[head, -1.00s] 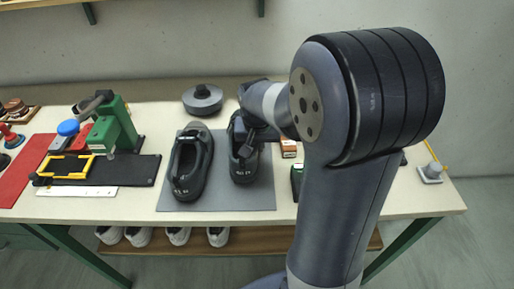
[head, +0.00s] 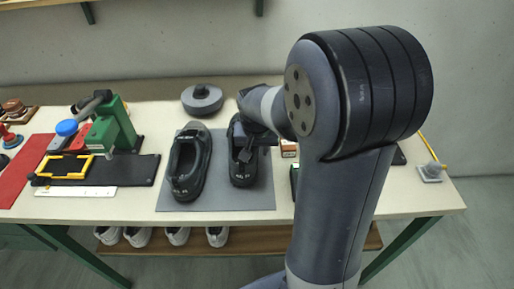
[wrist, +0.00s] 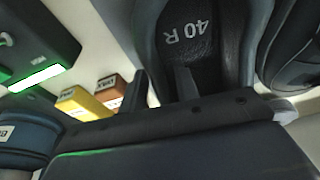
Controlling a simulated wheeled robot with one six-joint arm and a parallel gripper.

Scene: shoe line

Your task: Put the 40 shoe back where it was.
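A black shoe (head: 238,172) stands on the right part of the grey mat (head: 225,199). In the wrist view its insole reads "40 R" (wrist: 187,38). A second black shoe (head: 187,165) stands to its left on the mat; a dark shoe also shows at the right edge of the wrist view (wrist: 297,55). My gripper (wrist: 163,88) is at the 40 R shoe's opening, fingers apart. One finger is outside the shoe's side and the other overlaps the opening, with the side wall seemingly between them. Contact with the wall cannot be made out.
A round dark grey object (head: 202,98) stands behind the mat. A green press (head: 113,128) and a yellow frame (head: 64,165) are at the left. Small boxes (wrist: 103,95) and a green-lit device (wrist: 35,45) are close beside the gripper. White shoes (head: 138,236) sit on the lower shelf.

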